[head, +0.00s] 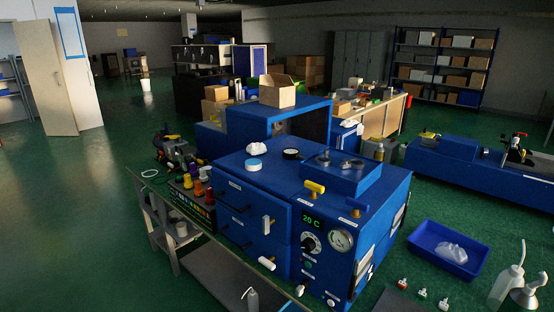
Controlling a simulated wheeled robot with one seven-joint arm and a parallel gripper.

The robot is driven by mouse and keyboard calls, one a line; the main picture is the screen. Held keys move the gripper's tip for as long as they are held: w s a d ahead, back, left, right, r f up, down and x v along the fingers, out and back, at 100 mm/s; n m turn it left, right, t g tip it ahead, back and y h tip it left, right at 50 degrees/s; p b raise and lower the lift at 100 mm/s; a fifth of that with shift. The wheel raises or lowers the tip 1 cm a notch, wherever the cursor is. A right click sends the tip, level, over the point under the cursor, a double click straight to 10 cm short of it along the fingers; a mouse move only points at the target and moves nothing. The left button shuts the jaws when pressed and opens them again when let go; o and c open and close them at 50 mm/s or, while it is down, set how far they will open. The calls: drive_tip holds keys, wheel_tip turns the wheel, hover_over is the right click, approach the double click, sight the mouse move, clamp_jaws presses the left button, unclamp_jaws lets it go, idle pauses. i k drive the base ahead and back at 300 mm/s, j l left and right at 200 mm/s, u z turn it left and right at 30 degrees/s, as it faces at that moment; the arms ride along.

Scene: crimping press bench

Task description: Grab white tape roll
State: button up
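A small round item with a white rim and pale blue top (253,164) lies flat on top of the blue press machine (320,195); it may be the white tape roll, but it is too small to be sure. A black roll (291,154) lies to its right. A white crumpled item (259,146) lies just behind it. A thin white ring (149,173) lies farther left on the bench. My gripper is not in view.
Yellow-handled levers (315,187) and a raised blue block (341,172) stand on the machine's right side. Coloured spools (197,188) stand at its left. A blue tray (425,235) with a clear bag and white bottles (506,287) are at lower right. Green floor is open at left.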

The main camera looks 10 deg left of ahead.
sight(253, 164)
drive_tip(key=i+j, duration=0.1)
drive_tip(key=j, duration=0.35)
drive_tip(key=i+j, duration=0.15)
drive_tip(key=j, duration=0.25)
drive_tip(key=i+j+u, duration=0.1)
drive_tip(key=j, duration=0.35)
drive_tip(key=i+j, duration=0.15)
drive_tip(key=j, duration=0.3)
drive_tip(key=i+j, duration=0.1)
drive_tip(key=j, duration=0.3)
drive_tip(key=i+j, duration=0.15)
drive_tip(key=j, duration=0.3)
drive_tip(key=i+j+u, duration=0.1)
drive_tip(key=j, duration=0.3)
